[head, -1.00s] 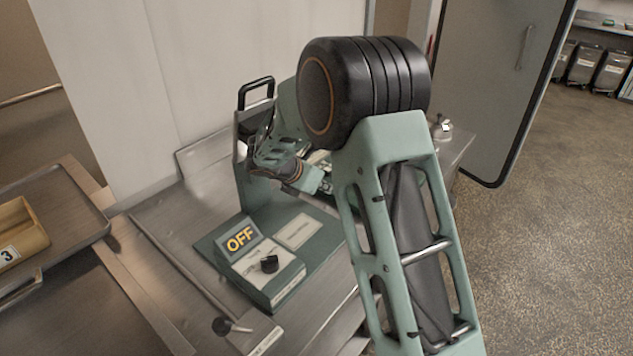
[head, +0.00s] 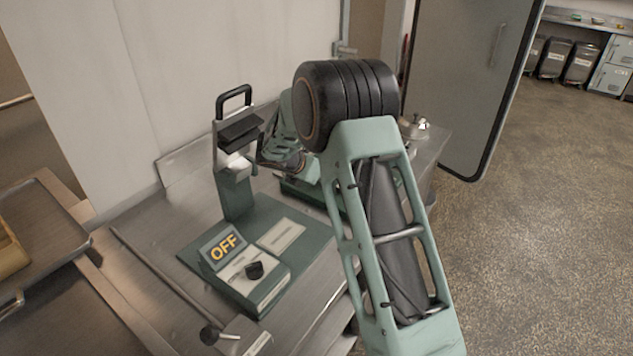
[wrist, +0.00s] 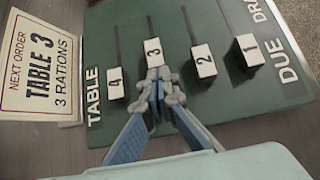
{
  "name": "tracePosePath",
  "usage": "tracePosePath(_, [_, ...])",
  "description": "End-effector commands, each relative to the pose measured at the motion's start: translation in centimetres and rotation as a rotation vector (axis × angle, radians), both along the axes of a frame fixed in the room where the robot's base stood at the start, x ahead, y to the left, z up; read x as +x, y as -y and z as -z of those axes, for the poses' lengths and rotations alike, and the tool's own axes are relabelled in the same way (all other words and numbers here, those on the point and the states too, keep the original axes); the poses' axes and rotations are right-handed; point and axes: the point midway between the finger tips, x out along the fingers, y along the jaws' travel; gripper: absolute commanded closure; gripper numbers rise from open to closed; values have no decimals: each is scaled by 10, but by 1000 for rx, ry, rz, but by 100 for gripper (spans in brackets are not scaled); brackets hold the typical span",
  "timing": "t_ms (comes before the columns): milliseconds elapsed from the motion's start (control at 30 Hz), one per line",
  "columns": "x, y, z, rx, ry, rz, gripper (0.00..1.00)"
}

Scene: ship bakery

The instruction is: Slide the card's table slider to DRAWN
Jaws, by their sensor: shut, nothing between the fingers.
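The green slider board (wrist: 250,103) fills much of the wrist view. The slots run up the picture towards a cut-off label reading "DRA". The order card (wrist: 40,68) at left reads "NEXT ORDER TABLE 3, 3 RATIONS". My gripper (wrist: 157,82) is shut and empty, its tips at the lower edge of knob 3; I cannot tell whether they touch. In the head view my arm hides the gripper.
On the steel counter stand a green unit with a dark knob and an OFF sign (head: 224,247) and an upright device with a black handle (head: 234,95). A metal item (head: 414,127) stands at the counter's back right. A grey door (head: 465,85) stands behind; open floor lies right.

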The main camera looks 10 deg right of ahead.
Motion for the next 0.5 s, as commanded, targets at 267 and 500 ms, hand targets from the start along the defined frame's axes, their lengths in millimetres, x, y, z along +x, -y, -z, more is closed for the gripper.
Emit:
tracePosePath(267, [37,39,-1,-1,-1,3,100])
tracePosePath(500, [42,44,0,-2,0,-1,100])
